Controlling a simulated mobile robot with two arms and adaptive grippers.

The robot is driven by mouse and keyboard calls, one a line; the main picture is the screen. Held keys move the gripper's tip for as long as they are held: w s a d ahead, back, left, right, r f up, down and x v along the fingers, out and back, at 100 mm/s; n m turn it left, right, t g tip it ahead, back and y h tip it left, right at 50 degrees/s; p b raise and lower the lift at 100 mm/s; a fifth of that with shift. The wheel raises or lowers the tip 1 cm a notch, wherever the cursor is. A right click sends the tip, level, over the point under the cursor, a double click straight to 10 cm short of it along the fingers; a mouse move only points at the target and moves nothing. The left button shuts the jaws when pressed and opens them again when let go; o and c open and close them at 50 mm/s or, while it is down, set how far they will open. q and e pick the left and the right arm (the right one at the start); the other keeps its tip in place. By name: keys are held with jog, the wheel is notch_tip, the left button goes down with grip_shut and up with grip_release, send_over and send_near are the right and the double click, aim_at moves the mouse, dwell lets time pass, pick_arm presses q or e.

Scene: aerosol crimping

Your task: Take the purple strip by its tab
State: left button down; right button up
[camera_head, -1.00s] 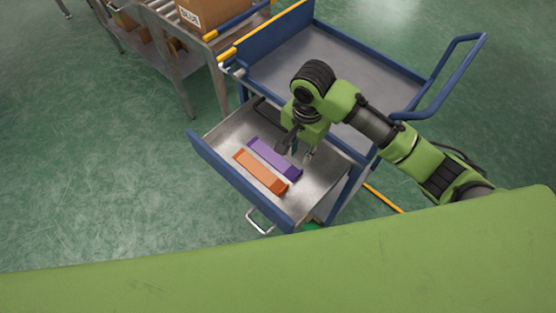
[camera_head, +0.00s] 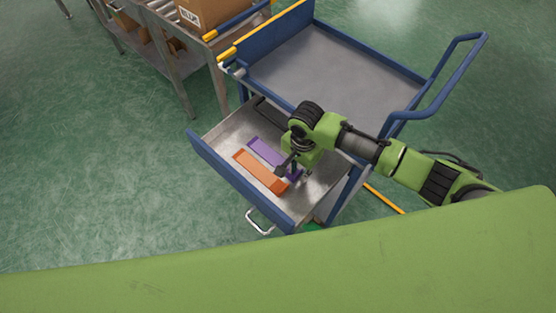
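The purple strip (camera_head: 264,150) lies flat in the open metal drawer (camera_head: 225,134), beside an orange strip (camera_head: 259,171). My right gripper (camera_head: 292,173) is low over the right end of the purple strip. The gripper and its wrist hide that end, so its tab cannot be made out. One dark finger shows near the ends of both strips. The gap between the fingers is small in the picture and I cannot tell whether they touch the strip. My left gripper is not in view.
The drawer has a blue front with a metal handle (camera_head: 259,222). It belongs to a blue cart whose grey top tray (camera_head: 335,75) is empty. A dark object (camera_head: 272,113) lies at the drawer's back. A metal rack with a cardboard box (camera_head: 207,12) stands behind, at the left.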

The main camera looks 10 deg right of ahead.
jog(key=shift+f, duration=0.75)
grip_shut()
jog(key=shift+r, duration=0.1)
